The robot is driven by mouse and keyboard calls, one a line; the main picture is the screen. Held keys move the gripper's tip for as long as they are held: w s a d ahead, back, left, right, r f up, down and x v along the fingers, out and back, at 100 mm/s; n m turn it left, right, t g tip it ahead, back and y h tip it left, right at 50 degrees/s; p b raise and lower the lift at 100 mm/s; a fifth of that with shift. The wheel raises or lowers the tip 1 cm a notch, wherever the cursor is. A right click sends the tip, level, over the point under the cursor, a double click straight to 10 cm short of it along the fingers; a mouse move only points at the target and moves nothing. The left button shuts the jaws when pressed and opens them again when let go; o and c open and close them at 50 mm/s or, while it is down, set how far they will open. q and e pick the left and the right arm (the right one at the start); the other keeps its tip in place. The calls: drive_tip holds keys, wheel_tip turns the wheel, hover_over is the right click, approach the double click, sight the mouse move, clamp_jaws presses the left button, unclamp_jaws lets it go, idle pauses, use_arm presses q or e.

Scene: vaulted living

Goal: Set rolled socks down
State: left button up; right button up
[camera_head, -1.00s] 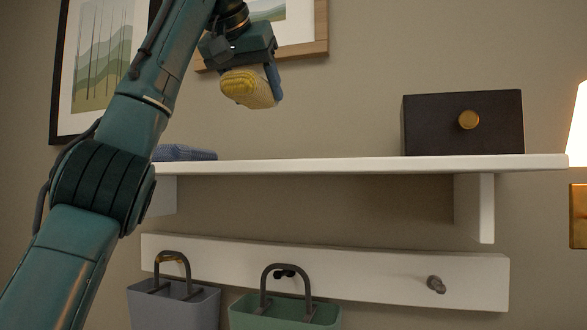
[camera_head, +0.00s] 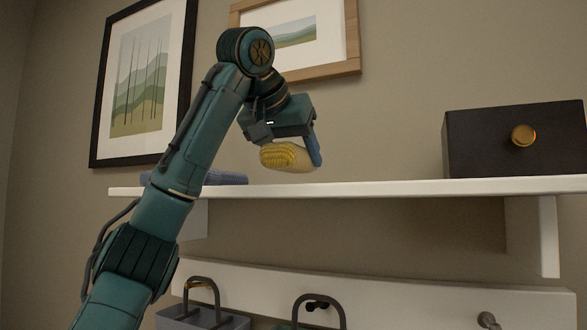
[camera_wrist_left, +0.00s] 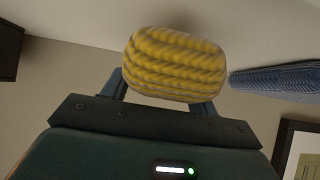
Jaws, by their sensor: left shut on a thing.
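The rolled socks (camera_head: 288,157), a yellow ribbed bundle with a paler end, are held in my left gripper (camera_head: 290,150). The gripper is shut on them, with one blue finger showing at their right side in the head view. They hang a little above the white wall shelf (camera_head: 380,190), with a narrow gap showing between. In the left wrist view the socks (camera_wrist_left: 175,64) sit between the two fingers. My right gripper is not in view.
A folded blue cloth (camera_head: 222,178) lies on the shelf at the left, partly behind my arm. A dark box with a round brass knob (camera_head: 480,143) stands at the right. Shelf between them is clear. Framed pictures (camera_head: 145,85) hang behind; baskets (camera_head: 200,318) hang below.

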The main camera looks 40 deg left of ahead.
use_arm(q)
wheel_tip(320, 180, down, 2)
drive_tip(key=shift+w+a+f, duration=0.1)
drive_tip(key=shift+a+f, duration=0.05)
drive_tip(key=shift+f, duration=0.1)
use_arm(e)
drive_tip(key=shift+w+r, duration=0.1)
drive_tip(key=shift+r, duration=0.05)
use_arm(q)
drive_tip(key=o, duration=1.1)
drive_tip(key=shift+c, duration=0.2)
drive_tip(key=shift+r, duration=0.1)
drive_tip(key=v, duration=1.2)
